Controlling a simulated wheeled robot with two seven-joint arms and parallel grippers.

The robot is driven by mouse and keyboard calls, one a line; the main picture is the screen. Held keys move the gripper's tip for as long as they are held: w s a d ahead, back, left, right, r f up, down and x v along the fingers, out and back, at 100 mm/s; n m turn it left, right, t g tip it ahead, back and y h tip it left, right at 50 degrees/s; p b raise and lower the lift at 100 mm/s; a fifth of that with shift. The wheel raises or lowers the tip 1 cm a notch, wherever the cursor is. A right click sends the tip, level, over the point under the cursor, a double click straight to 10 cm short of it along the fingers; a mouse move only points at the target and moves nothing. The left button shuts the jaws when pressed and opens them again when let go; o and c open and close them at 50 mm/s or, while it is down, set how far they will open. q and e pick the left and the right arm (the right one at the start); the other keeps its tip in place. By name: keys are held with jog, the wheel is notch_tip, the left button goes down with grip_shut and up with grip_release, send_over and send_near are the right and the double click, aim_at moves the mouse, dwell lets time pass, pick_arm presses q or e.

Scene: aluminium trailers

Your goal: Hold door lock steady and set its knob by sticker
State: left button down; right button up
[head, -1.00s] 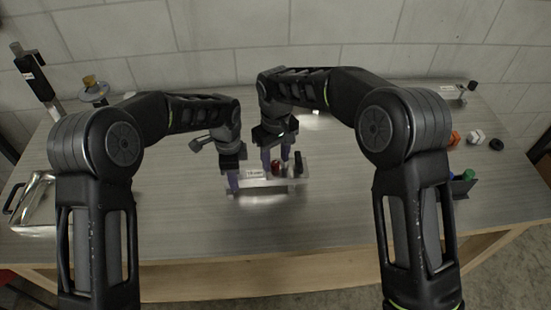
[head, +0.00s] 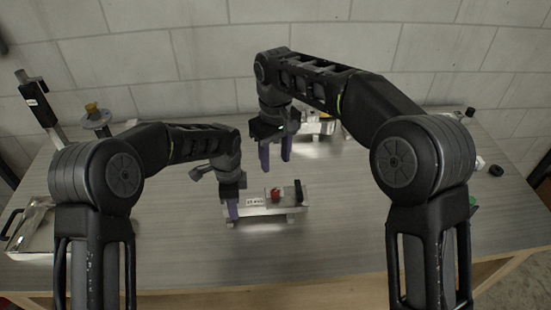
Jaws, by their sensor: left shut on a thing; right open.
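The door lock (head: 265,210) is a silvery bar on the table with a red knob (head: 276,195), a black upright part (head: 298,191) at its right end and a white sticker (head: 254,202) with dark print too small to read. My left gripper (head: 232,211) is shut on the left end of the lock. My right gripper (head: 275,158) is open and empty, raised above and behind the lock, with its purple fingers pointing down and apart from the knob. The knob's exact setting is too small to tell.
A shiny fixture with yellow parts (head: 321,125) stands at the back, partly behind my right arm. A metal tray (head: 36,228) lies at the left, near a dark upright tool (head: 38,100) and a round stand (head: 95,118). The table in front of the lock is clear.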

pick_arm(q)
jog(key=c, duration=0.8)
grip_release()
jog(key=shift+c, duration=0.2)
notch_tip(320, 180, up, 12)
